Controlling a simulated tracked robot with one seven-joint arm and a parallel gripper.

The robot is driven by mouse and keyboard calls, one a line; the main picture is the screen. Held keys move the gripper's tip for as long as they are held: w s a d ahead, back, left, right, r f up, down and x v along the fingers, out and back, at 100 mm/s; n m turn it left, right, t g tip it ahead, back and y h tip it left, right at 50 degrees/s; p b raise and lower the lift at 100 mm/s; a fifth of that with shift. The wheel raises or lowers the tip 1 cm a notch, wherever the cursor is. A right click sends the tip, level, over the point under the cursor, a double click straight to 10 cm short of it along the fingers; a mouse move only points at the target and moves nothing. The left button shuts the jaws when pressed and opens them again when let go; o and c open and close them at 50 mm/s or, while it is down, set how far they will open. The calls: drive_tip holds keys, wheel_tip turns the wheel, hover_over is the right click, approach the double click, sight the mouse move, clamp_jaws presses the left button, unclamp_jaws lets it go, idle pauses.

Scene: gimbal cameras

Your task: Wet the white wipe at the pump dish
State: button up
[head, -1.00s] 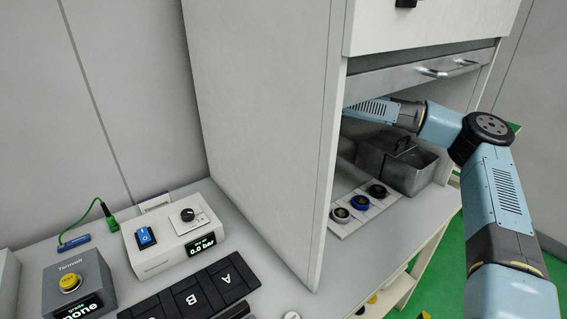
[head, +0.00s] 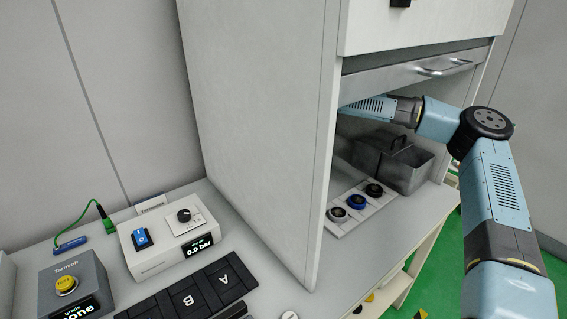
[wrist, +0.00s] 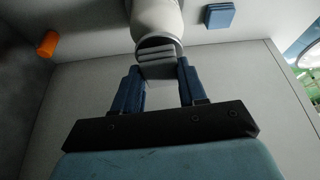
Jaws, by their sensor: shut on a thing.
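In the wrist view my gripper (wrist: 160,88) has its two blue fingers closed on a pale folded piece, which looks like the white wipe (wrist: 160,72). A white rounded body with a dark-edged round end, which looks like the pump dish (wrist: 156,18), is directly ahead of the fingertips. The wipe overlaps its round end in the picture; I cannot tell if they touch. In the head view my arm reaches into the cabinet, and the gripper, wipe and dish are hidden behind the cabinet wall.
The wrist view shows an orange cylinder (wrist: 47,43) at left and a blue square (wrist: 220,16) at right. In the head view, a grey metal bin (head: 408,172) and a strip with dark and blue round pieces (head: 343,226) stand inside the cabinet (head: 262,130), below my arm.

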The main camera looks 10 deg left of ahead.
drive_tip(key=shift+f, duration=0.8)
idle(1.9)
